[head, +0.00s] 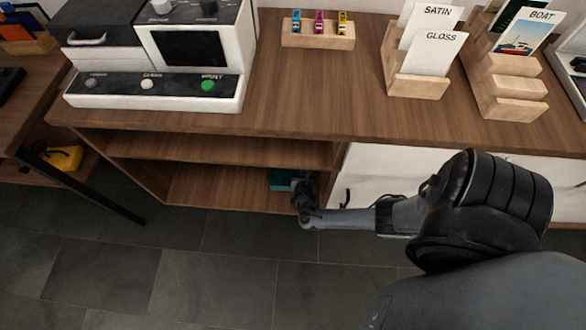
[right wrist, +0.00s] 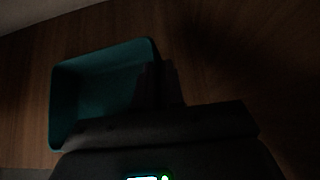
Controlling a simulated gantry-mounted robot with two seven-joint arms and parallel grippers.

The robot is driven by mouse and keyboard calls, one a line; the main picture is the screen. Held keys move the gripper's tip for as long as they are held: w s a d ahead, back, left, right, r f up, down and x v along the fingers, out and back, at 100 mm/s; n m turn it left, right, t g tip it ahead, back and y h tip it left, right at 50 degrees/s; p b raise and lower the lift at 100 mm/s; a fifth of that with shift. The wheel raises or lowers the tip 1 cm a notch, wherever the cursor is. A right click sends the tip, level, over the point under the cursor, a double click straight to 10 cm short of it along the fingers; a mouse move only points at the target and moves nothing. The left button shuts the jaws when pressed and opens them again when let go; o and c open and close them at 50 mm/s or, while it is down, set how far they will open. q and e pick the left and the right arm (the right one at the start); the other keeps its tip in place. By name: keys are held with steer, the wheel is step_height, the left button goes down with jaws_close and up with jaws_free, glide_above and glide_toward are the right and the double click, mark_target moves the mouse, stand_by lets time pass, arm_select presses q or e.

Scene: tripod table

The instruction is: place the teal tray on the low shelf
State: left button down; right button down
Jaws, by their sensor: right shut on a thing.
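The teal tray (head: 283,179) is inside the open cabinet's lower compartment, at its right end near the white door. My right gripper (head: 303,187) is shut on the tray, reaching in from the right, and hides part of it. In the right wrist view, the tray (right wrist: 65,105) looks empty and upright, and the dark gripper (right wrist: 160,85) covers its right wall. The low shelf (head: 215,189) is the wooden bottom board of that compartment. I cannot tell whether the tray touches it. My left gripper is out of view.
A middle shelf (head: 215,149) lies above the lower compartment. The low shelf is bare left of the tray. A white door (head: 400,174) closes off the right side. A printer-like machine (head: 160,55) and wooden card holders (head: 415,82) stand on the top.

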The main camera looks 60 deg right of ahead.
step_height(320, 180, down, 4)
steer(key=b, duration=0.3)
steer(key=shift+a+f, duration=0.15)
steer(key=shift+f, duration=0.1)
steer(key=shift+d+f+b, duration=0.2)
steer(key=shift+f+b, duration=0.35)
steer(key=shift+b, duration=0.1)
step_height(320, 180, down, 4)
steer(key=b, duration=0.3)
steer(key=shift+a+r, duration=0.1)
steer(key=shift+r, duration=0.2)
steer(key=c, duration=1.2)
jaws_free()
steer(key=shift+c, duration=0.2)
